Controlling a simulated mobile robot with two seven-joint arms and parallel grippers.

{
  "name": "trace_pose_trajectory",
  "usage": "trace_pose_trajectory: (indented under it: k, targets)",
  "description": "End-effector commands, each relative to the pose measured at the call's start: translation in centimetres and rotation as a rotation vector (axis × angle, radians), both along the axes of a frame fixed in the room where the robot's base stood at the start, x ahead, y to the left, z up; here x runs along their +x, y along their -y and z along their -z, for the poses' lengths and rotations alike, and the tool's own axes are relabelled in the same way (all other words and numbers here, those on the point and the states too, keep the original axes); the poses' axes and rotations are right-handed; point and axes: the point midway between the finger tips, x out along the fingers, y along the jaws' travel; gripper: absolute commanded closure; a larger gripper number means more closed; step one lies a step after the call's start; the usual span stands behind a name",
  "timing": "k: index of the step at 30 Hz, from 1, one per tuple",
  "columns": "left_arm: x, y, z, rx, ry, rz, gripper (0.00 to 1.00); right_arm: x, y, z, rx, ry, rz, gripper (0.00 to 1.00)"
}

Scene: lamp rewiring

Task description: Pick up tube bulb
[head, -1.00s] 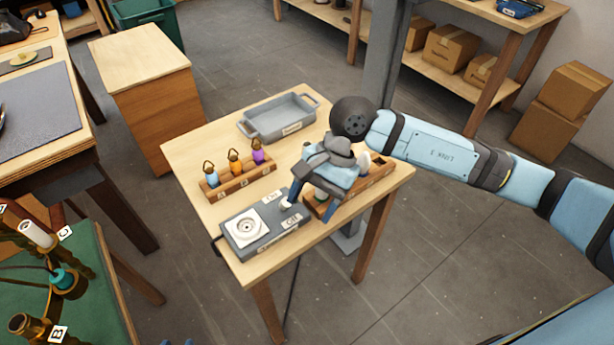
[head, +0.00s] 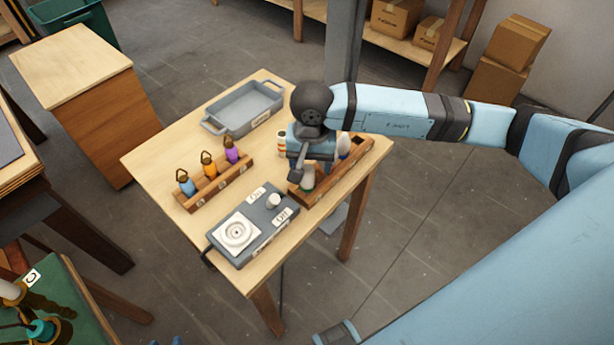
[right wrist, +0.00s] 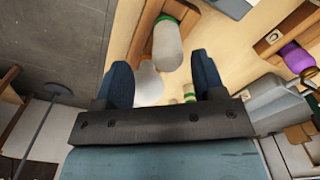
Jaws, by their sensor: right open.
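The tube bulb, a frosted cylinder with a green band, stands at the near end of a wooden rack (head: 330,181). In the right wrist view the tube bulb (right wrist: 168,45) shows ahead of the fingertips. My right gripper (head: 302,168) is over the rack in the head view, partly hiding the bulb. In the right wrist view its two dark blue fingers (right wrist: 162,78) are apart, with nothing visibly gripped. A rounder white bulb (right wrist: 149,83) shows between the fingers, farther back in the rack (head: 344,146). Small blue tips at the head view's bottom edge may be my left gripper.
A grey switch box with a white socket (head: 238,234) is at the table's front. A rack with blue, orange and purple bottles (head: 208,164) stands left. A grey tray (head: 245,108) lies at the back. Bare tabletop (head: 160,160) is at the left.

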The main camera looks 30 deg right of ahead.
Motion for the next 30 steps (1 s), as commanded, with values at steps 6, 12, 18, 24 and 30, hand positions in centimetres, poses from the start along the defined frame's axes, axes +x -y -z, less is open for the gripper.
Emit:
trace_pose_trajectory:
  k: [6, 12, 18, 24, 30]
  targets:
    - [0.2, -0.1, -0.7, 0.001, 0.003, -0.001, 0.57, 0.1, -0.3, 1.7, 0.001, -0.004, 0.000, 0.37]
    - [0.3, -0.1, -1.5, 0.001, 0.009, -0.002, 0.57, 0.4, -0.6, 4.7, 0.001, -0.003, 0.001, 0.37]
    - [0.3, -0.2, -1.6, 0.000, 0.010, -0.002, 0.57, 0.4, -0.6, 5.7, 0.001, 0.000, 0.000, 0.37]
    - [0.3, -0.2, -1.6, 0.001, 0.010, -0.002, 0.57, 0.4, -0.6, 5.6, 0.001, 0.000, 0.000, 0.51]
    - [0.3, -0.2, -1.4, 0.002, 0.007, -0.002, 0.57, 0.4, -0.6, 5.6, 0.001, 0.000, 0.000, 0.90]
